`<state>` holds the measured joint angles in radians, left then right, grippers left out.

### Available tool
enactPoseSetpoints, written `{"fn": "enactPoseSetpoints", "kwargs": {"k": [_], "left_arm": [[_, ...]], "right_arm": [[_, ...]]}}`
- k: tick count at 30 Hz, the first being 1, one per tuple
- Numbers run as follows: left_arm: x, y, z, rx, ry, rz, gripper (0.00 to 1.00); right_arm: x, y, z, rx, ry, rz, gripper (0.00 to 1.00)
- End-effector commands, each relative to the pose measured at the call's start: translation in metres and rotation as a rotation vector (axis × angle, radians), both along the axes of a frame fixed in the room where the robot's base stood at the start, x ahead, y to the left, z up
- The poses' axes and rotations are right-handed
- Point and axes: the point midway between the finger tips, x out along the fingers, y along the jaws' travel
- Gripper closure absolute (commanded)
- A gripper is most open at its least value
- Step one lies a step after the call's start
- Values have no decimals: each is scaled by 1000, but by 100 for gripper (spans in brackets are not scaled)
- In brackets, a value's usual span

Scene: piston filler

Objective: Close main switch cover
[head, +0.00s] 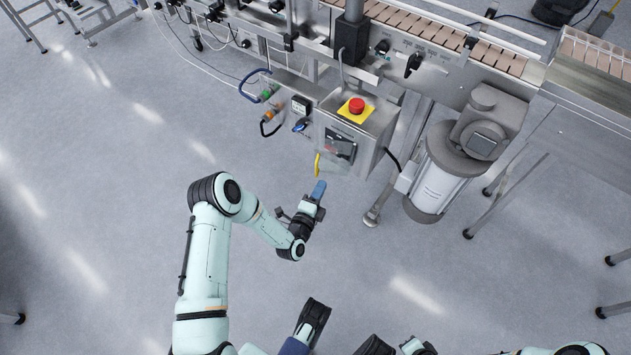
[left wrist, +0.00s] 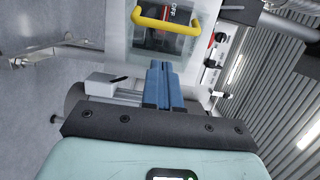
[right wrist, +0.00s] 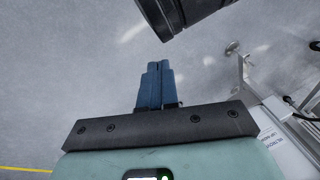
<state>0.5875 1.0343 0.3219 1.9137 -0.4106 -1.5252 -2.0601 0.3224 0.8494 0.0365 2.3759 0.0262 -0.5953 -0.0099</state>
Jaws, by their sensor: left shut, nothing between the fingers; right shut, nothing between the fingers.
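The main switch (left wrist: 172,17) is a dark panel with red "OFF" lettering on the front of a grey control box (head: 378,123). A yellow handle (left wrist: 165,20) crosses in front of it in the left wrist view; in the head view the yellow handle (head: 317,165) stands out from the box's lower left. The cover's clear part is hard to make out, but it appears swung out. My left gripper (head: 319,189) is shut and empty, just below the handle and apart from it; its blue fingers (left wrist: 158,68) point toward the panel. My right gripper (right wrist: 155,68) is shut and empty over the floor.
A red emergency button (head: 356,105) on a yellow plate tops the box. Hoses and connectors (head: 270,114) hang at its left; a motor unit (head: 440,178) stands at its right. The conveyor (head: 440,40) runs behind. The floor in front is clear.

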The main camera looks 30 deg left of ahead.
Motion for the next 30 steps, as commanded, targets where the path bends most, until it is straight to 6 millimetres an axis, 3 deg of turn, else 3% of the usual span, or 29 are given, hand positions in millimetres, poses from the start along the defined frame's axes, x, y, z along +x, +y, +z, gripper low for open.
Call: {"fn": "enactPoseSetpoints", "kwargs": {"k": [3, 6, 23, 26, 30], "left_arm": [[10, 19, -1, 4, -1, 5, 100], [16, 26, -2, 2, 0, 3, 100], [23, 35, -1, 4, -2, -16, 100], [27, 44, -1, 9, -5, -72, 100], [36, 64, -3, 11, -4, -193, 100]], "right_arm": [[8, -4, -6, -11, -21, -9, 100], [2, -5, -12, -9, -1, -9, 100], [-5, -6, -18, -8, 24, -9, 100], [-15, -8, -30, -7, 60, -12, 100], [-47, -12, -59, -2, 167, -19, 100]]}}
